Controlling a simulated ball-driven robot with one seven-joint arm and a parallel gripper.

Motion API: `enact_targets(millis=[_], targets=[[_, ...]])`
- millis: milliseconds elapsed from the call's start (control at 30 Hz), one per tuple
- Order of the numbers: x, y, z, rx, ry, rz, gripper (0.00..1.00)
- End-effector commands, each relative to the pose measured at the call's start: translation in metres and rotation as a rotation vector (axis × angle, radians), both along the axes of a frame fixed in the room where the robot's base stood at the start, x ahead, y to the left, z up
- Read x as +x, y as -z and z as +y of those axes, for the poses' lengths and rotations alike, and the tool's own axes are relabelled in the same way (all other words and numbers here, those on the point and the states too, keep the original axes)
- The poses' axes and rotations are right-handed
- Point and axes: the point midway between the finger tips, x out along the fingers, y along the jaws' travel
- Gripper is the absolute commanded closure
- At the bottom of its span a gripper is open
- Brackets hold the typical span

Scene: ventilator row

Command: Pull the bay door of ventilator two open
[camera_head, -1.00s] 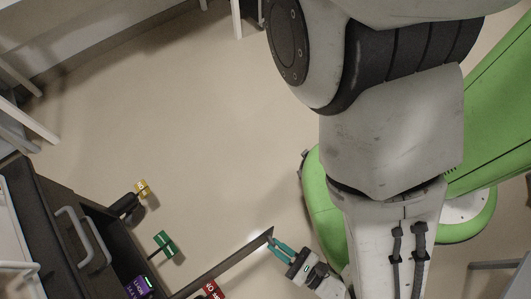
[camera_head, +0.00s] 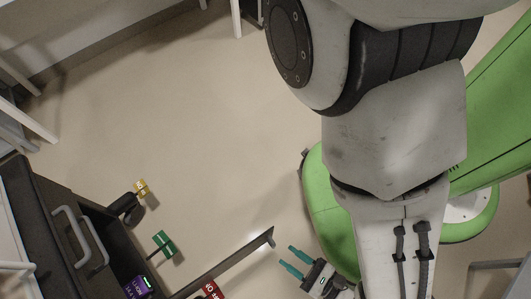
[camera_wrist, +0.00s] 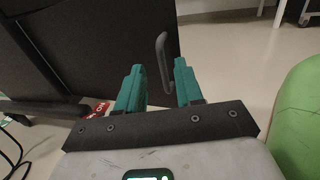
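The bay door (camera_head: 222,268) is a thin dark panel, seen nearly edge-on in the head view and standing out from the dark cabinet into the room. In the wrist view the door (camera_wrist: 115,40) shows its broad dark face, with a grey bar handle (camera_wrist: 164,62) near its right edge. My gripper (camera_head: 285,257) has two teal fingers spread apart, just right of the door's free end, with a visible gap. In the wrist view the handle appears between and beyond the open fingers, which hold nothing. The door's hinge side is out of the head view.
The dark cabinet (camera_head: 42,225) has a grey handle (camera_head: 80,238). A purple device (camera_head: 137,288), a green part (camera_head: 164,243) and a yellow part (camera_head: 140,188) sit along it. A red tag (camera_head: 211,290) is near the door. The floor (camera_head: 190,110) behind is clear.

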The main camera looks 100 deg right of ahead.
Motion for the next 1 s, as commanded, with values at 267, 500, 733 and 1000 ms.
enact_targets(millis=[267, 500, 733, 1000], targets=[[-0.030, 0.003, 0.036, 0.002, -0.002, 0.001, 0.64], [-0.038, 0.000, 0.045, -0.001, -0.001, 0.000, 0.64], [-0.038, 0.000, 0.045, -0.001, -0.001, 0.000, 0.64], [-0.038, 0.000, 0.045, -0.001, -0.002, -0.001, 0.64]])
